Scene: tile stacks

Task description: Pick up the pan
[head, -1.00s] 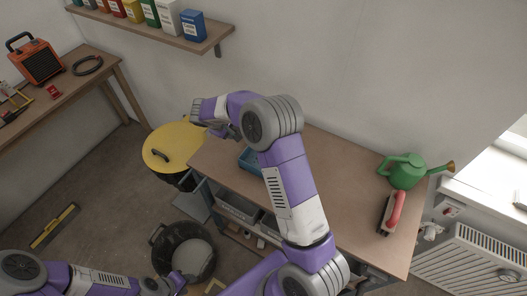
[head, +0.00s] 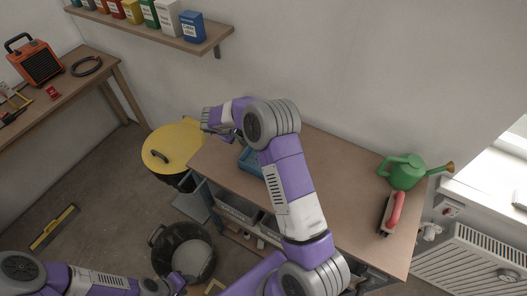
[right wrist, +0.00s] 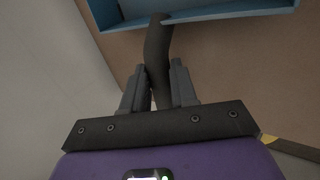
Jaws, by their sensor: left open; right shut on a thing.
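The pan is a blue dustpan (head: 249,160) at the left part of the workbench, partly hidden behind my right arm in the head view. In the right wrist view its blue edge (right wrist: 230,13) shows at the top, with a dark handle (right wrist: 158,45) running down between the fingers. My right gripper (right wrist: 160,82) is shut on that handle. I cannot tell whether the pan touches the bench. My left gripper (head: 178,284) is open and empty, low in the head view near the black bucket.
The workbench (head: 350,190) holds a green watering can (head: 404,172) and a red-handled brush (head: 392,213) at the right. A yellow-lidded bin (head: 172,146) and a black bucket (head: 183,252) stand left of it. A shelf (head: 150,27) with boxes hangs above.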

